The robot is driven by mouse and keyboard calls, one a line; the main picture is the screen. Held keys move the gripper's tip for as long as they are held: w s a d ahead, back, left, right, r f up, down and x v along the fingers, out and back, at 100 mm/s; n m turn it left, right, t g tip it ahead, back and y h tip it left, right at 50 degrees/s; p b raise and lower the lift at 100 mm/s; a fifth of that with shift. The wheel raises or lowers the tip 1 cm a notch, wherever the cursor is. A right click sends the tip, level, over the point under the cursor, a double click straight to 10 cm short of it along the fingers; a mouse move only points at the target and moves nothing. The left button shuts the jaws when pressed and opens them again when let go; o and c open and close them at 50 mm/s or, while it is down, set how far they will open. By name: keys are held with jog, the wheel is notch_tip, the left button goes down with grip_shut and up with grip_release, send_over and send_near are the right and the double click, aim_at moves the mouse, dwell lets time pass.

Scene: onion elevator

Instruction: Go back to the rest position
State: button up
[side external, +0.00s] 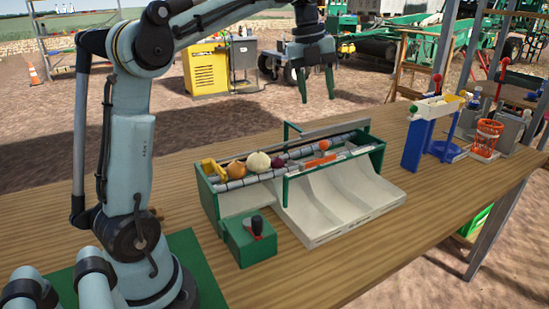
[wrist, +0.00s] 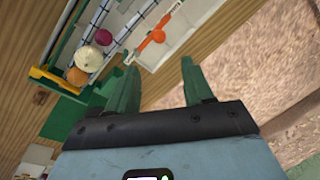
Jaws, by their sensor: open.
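The green and grey sorting machine (side external: 345,196) stands on the wooden table. On its rollers lie an orange-brown onion (side external: 236,170), a white onion (side external: 258,162) and a dark red onion (side external: 278,163).
A green box with a black lever (side external: 257,228) stands at the machine's front left. A blue and white stand (side external: 425,130) and an orange basket (side external: 487,138) are at the table's right. The front of the wooden table (side external: 290,280) is clear. A yellow cabinet (side external: 205,70) stands beyond the table.

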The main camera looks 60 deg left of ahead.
jog(key=s+d+f+n+t, duration=0.2)
jog(key=s+d+f+n, duration=0.4)
jog(key=n, duration=0.6)
jog(key=s+d+f+n+t+y, duration=0.1)
jog(key=s+d+f+n+t, duration=0.2)
jog(key=s+d+f+n, duration=0.3)
notch_tip(320, 180, down, 3)
jog(key=s+n, duration=0.1)
jog(key=n, duration=0.6)
jog(key=shift+s, duration=0.4)
